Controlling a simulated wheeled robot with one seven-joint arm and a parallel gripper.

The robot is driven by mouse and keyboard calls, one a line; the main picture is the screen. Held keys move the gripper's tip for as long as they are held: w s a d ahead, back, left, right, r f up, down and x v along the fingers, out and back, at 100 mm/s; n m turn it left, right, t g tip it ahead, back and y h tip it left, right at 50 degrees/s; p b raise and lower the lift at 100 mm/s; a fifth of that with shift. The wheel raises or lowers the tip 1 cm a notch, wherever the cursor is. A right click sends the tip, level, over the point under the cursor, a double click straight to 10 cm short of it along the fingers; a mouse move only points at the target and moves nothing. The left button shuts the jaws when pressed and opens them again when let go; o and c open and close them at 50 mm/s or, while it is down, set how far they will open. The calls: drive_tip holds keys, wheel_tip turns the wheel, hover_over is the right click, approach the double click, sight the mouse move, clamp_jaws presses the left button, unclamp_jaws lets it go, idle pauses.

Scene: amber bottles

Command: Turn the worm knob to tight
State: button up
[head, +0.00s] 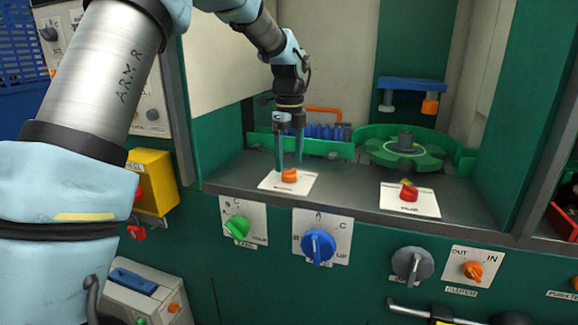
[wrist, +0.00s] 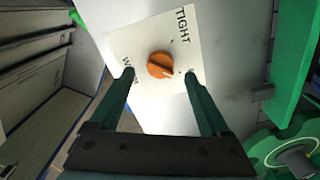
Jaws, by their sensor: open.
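The orange worm knob (head: 289,176) sits on a white plate (head: 270,183) on the dark ledge. Lettering at the left and right is partly covered by the fingers. My gripper (head: 288,160) points down over the knob. In the wrist view its two fingers (wrist: 159,76) are apart, one on each side of the knob, with a gap on both sides. Whether the tips are level with the knob is unclear.
A red knob (head: 408,192) on another white plate stands to the right on the ledge. Behind are a green scalloped wheel (head: 404,148) and a green rack with blue items (head: 322,132). Green, blue, grey and orange knobs line the front panel below. Green cabinet walls flank the ledge.

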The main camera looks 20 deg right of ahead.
sight(289, 170)
drive_tip(key=shift+f+p, duration=0.3)
drive_tip(key=shift+f, duration=1.45)
clamp_jaws()
